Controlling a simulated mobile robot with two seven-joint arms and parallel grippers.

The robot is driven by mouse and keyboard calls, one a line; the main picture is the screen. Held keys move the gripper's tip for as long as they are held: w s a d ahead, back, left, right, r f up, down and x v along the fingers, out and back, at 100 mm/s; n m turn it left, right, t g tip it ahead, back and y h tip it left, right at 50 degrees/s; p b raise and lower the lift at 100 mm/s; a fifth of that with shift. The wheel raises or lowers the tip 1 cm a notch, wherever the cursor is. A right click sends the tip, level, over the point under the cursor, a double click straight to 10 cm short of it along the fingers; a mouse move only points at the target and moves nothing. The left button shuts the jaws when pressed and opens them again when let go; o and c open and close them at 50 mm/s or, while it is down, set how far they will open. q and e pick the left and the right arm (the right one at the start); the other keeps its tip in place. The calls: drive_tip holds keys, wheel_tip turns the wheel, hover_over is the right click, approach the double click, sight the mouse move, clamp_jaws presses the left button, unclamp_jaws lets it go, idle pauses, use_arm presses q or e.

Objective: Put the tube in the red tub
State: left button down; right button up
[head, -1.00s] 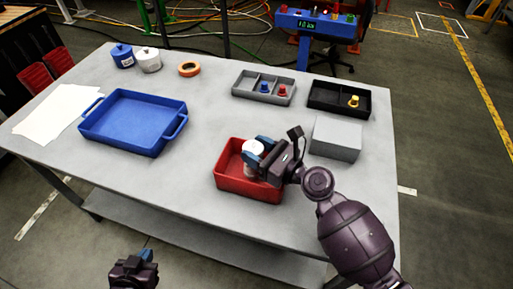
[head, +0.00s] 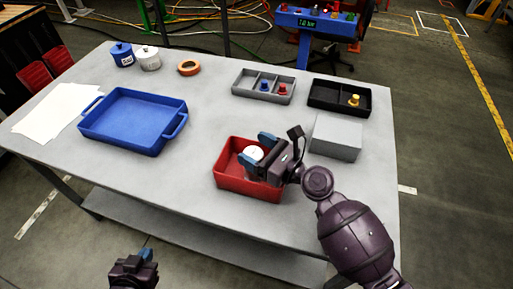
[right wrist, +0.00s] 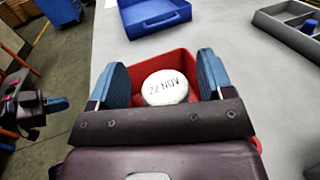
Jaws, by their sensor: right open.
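The white tube (head: 254,152) sits inside the red tub (head: 229,183), with its round end facing up. In the right wrist view the tube (right wrist: 165,87) shows "22 NOV" on that end, and the red tub (right wrist: 176,59) is around it. My right gripper (head: 257,147) is open over the tub, its blue fingers apart on either side of the tube; in the right wrist view there are gaps between the tube and both fingers. The tube's lower part is hidden. My left gripper (head: 143,257) is low in front of the table, and its jaws are too small to judge.
A blue tray (head: 135,120) and paper (head: 50,112) lie left of the tub. A grey box (head: 336,138) stands close right of my right gripper. Behind are a grey divided tray (head: 263,87), a black tray (head: 339,98) and orange tape (head: 189,68). The table's middle is clear.

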drive_tip(key=shift+s+d, duration=0.2)
drive_tip(key=shift+d, duration=0.05)
drive_tip(key=v, duration=1.1)
drive_tip(key=shift+d+r, duration=0.2)
drive_tip(key=shift+r, duration=0.15)
drive_tip(key=shift+s, duration=0.1)
